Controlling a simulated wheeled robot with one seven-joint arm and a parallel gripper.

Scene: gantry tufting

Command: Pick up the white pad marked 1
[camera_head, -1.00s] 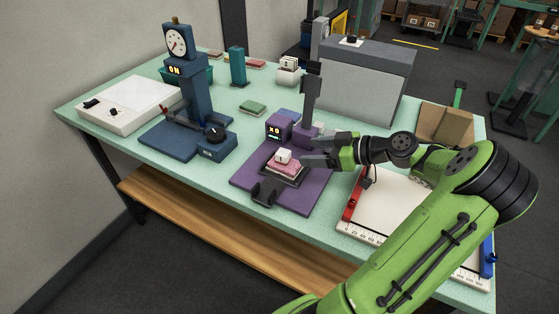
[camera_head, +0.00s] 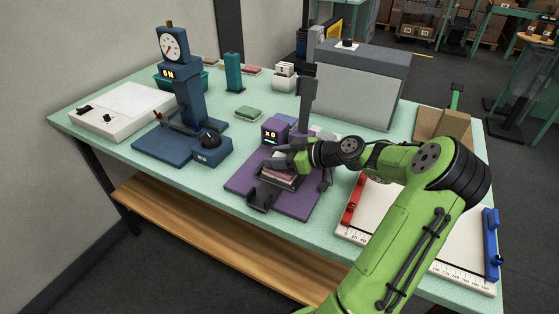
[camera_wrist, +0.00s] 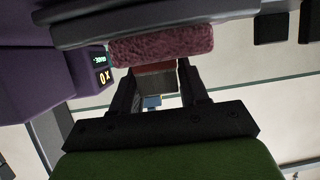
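The pink pad (camera_head: 281,173) lies on the purple machine (camera_head: 300,203) at the middle of the table. The small white block that stood on this pad is now hidden behind my gripper (camera_head: 281,162) in the head view; no number on it is readable. In the wrist view, the fingers of my gripper (camera_wrist: 158,88) reach toward the pink pad (camera_wrist: 160,45). A dim greyish block face (camera_wrist: 156,82) shows between the fingertips, close to both. I cannot tell whether the fingers touch it.
A dark upright column (camera_head: 307,100) and a small display (camera_head: 271,136) stand close behind the gripper. A blue dial gauge stand (camera_head: 190,105) is to the left. A white ruled board with a red bar (camera_head: 353,200) lies to the right. A green pad (camera_head: 249,112) lies behind.

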